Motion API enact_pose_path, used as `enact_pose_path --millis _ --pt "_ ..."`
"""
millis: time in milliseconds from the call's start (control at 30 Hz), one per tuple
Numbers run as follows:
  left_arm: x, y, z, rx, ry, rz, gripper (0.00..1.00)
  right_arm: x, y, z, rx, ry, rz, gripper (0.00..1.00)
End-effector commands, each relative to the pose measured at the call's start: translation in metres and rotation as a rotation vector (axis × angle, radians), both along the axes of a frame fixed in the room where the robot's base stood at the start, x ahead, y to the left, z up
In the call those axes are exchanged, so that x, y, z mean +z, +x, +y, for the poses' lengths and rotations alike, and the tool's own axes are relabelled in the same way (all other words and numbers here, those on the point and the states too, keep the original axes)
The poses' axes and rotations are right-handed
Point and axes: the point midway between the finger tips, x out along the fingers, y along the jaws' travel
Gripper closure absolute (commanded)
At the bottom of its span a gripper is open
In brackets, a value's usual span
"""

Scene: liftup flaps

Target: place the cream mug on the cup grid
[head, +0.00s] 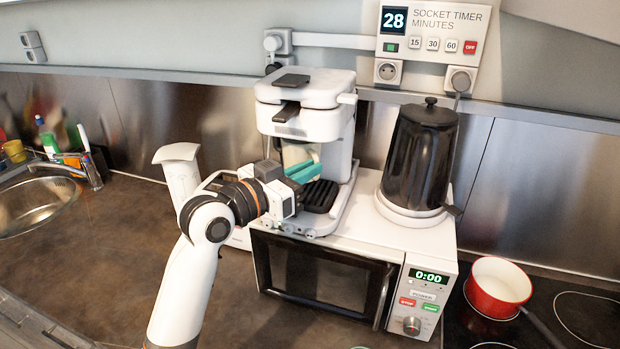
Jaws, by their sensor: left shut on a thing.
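The white coffee machine (313,103) stands on top of the microwave. Its dark slatted cup grid (321,196) shows at the base, under the spout. My left gripper (304,171) reaches into the machine's opening from the left, with its teal fingers above the grid. It is shut on what seems to be the cream mug (297,152), a pale shape behind the fingers. The gripper hides most of the mug, and I cannot tell whether its bottom touches the grid. My right gripper is not in view.
A black kettle (419,158) stands right of the machine on the microwave (323,279). A red pot (497,287) sits on the hob at the right. A sink (35,205) with bottles is at the far left. The brown counter (100,265) is clear at left.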

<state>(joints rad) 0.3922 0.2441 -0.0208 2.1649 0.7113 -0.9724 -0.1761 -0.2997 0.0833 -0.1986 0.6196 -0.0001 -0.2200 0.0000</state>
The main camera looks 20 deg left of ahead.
Motion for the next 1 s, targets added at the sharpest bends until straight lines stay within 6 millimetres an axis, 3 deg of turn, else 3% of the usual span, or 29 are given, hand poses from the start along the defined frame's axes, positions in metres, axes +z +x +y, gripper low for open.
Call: enact_pose_path --millis 133,400,767,800,900,1000 --pt "0.0 0.009 -0.006 0.001 0.001 -0.003 1.0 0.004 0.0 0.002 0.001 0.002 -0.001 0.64" --pt "-0.033 0.009 -0.006 0.0 -0.001 0.0 1.0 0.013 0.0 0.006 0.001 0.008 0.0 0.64" --pt "-0.038 0.009 -0.005 0.0 0.001 -0.004 1.0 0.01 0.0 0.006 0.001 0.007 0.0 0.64" --pt "-0.039 0.009 -0.005 0.0 0.001 0.0 0.88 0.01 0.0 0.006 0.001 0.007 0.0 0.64" --pt "-0.038 0.009 -0.005 0.0 0.001 0.0 0.71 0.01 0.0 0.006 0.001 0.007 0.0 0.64" --pt "-0.038 0.009 -0.005 0.0 0.001 0.0 0.69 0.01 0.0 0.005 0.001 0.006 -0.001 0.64"
